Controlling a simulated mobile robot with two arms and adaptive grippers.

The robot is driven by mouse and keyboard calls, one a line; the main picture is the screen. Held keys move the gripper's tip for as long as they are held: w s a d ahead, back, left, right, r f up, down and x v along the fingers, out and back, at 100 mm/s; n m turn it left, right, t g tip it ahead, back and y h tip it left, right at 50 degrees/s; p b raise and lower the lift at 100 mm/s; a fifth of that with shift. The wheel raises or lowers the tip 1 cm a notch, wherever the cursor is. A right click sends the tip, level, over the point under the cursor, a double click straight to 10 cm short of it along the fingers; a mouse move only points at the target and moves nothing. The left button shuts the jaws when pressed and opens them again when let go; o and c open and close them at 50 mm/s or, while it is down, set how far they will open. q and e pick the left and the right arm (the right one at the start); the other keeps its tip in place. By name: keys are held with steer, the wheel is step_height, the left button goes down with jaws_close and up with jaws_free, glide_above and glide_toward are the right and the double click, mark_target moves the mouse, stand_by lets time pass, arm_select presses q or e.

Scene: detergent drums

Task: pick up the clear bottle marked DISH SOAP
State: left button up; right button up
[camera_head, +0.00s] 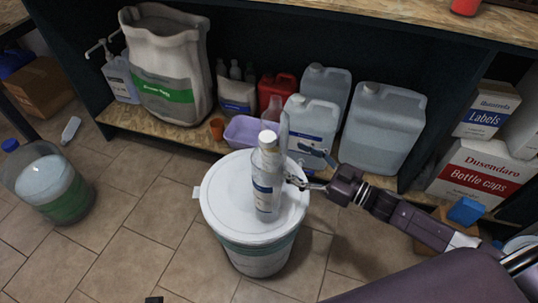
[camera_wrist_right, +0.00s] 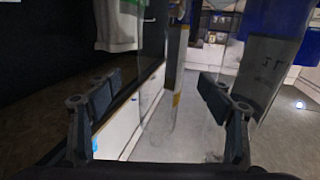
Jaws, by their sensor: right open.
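A clear bottle (camera_head: 267,180) with a white cap and a white-and-blue label stands upright on the white lid of a drum (camera_head: 220,200). Its label is too small to read. My right gripper (camera_head: 297,180) is open, just right of the bottle at about mid-height, and partly blurred into it in the head view. In the right wrist view the two fingers (camera_wrist_right: 160,95) are spread wide, with the see-through bottle (camera_wrist_right: 176,85) in front, between them. I cannot tell whether they touch it. My left gripper is not in view.
A low shelf behind holds a large sack (camera_head: 168,60), a purple tub (camera_head: 245,132) and several jugs, including a big translucent one (camera_head: 382,128). A carton of bottle caps (camera_head: 480,172) stands at the right. A large clear jar (camera_head: 45,185) stands on the tiled floor at left.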

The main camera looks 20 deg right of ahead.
arm_select(q)
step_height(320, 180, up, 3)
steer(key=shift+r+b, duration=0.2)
steer(key=shift+b, duration=0.2)
arm_select(e)
steer(key=x, duration=0.6)
steer(key=shift+w+a, duration=0.2)
steer(key=shift+r, duration=0.15)
steer(key=c, duration=1.2)
steer(key=shift+c, duration=0.2)
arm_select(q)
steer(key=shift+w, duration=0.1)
arm_select(e)
steer(key=shift+r, duration=0.1)
